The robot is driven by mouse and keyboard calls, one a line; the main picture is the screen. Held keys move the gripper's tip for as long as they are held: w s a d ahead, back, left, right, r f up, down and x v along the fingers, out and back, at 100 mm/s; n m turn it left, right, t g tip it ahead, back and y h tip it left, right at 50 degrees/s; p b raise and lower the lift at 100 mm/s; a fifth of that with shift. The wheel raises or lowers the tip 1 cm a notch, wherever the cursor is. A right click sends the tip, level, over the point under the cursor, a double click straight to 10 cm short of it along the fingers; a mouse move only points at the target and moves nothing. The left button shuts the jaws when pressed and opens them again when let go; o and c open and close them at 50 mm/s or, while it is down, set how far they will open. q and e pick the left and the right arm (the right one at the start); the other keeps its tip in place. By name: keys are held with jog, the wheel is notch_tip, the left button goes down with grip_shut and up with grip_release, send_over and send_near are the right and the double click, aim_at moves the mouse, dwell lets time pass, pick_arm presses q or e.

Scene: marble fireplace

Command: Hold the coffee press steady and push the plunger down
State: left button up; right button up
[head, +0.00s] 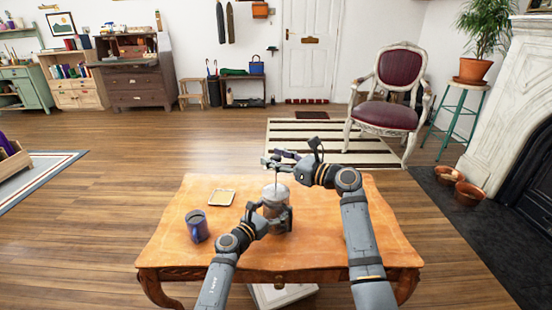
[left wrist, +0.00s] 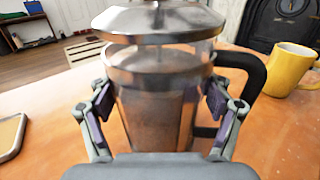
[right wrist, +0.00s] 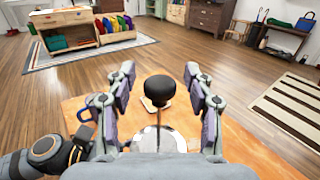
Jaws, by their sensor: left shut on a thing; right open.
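The coffee press (head: 275,192) stands upright on the orange wooden table (head: 340,235). In the left wrist view the press (left wrist: 155,110) shows a metal lid, a clear body with brown content and a black handle on the right. My left gripper (head: 274,214) is shut on the body, one finger on each side; it also shows in the left wrist view (left wrist: 160,105). My right gripper (head: 275,160) is open above the press. In the right wrist view the black plunger knob (right wrist: 159,90) stands raised on its thin rod, between the open fingers (right wrist: 160,80), apart from both.
A blue mug (head: 197,226) stands left of the press, with a small square tray (head: 221,197) behind it. A yellow mug (left wrist: 290,68) stands beyond the press handle in the left wrist view. The table's left part is mostly clear.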

aim_at(276, 190)
grip_shut()
jog(key=shift+f, duration=0.15)
notch_tip(276, 190, down, 8)
jog(key=shift+d+f, duration=0.1)
jog(key=shift+f, duration=0.15)
dwell(0.3)
jog(key=shift+c, duration=0.7)
grip_release()
jog(key=shift+o, duration=0.7)
jog(key=shift+r, duration=0.1)
